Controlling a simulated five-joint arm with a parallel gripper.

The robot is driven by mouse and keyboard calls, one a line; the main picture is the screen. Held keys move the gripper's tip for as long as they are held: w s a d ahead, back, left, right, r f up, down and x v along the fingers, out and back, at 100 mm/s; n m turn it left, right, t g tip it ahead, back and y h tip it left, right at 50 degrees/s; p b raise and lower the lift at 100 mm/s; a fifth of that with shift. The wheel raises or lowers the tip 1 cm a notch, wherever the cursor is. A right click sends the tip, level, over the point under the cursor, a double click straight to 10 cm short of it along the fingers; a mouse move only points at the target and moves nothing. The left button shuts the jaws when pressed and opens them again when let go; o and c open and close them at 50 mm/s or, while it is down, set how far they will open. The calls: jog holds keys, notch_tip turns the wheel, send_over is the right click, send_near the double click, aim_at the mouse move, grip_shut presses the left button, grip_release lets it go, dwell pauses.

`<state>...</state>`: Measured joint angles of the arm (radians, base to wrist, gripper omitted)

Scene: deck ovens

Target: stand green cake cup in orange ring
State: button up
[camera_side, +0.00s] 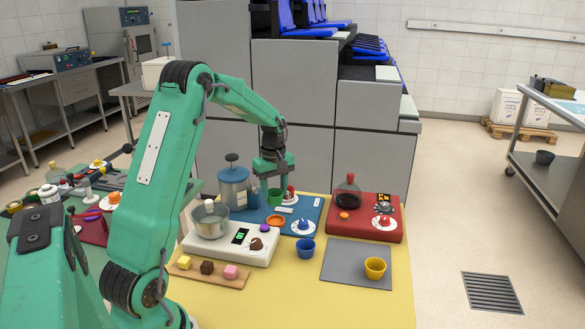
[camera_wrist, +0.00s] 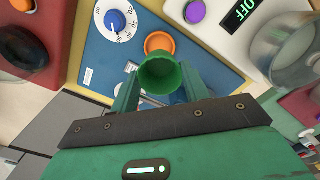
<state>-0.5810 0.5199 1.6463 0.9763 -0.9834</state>
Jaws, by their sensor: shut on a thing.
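The green cake cup (camera_side: 275,197) is between the fingers of my gripper (camera_side: 274,184), which is shut on it. In the wrist view the green cup (camera_wrist: 160,78) looks upright or nearly so, its open mouth towards the camera, between the fingertips (camera_wrist: 160,84). The orange ring (camera_side: 275,220) lies on the blue device (camera_side: 313,213). In the wrist view the ring (camera_wrist: 159,41) shows just beyond the cup's rim, partly covered by it. The cup appears to be held above the blue device, off to one side of the ring; its exact height cannot be told.
A white scale (camera_side: 255,256) with a metal bowl stands left of the ring. A blue canister (camera_side: 233,187) is behind. A red device (camera_side: 366,231) with a flask is at right. A blue cup (camera_side: 306,248) and a yellow cup (camera_side: 375,268) stand in front. The yellow table's front is clear.

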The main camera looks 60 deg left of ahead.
jog(key=shift+f, duration=0.15)
jog(key=shift+f, duration=2.75)
jog(key=shift+f, duration=0.6)
jog(key=o, duration=0.7)
jog(key=shift+r, duration=0.15)
jog(key=shift+r, duration=5.35)
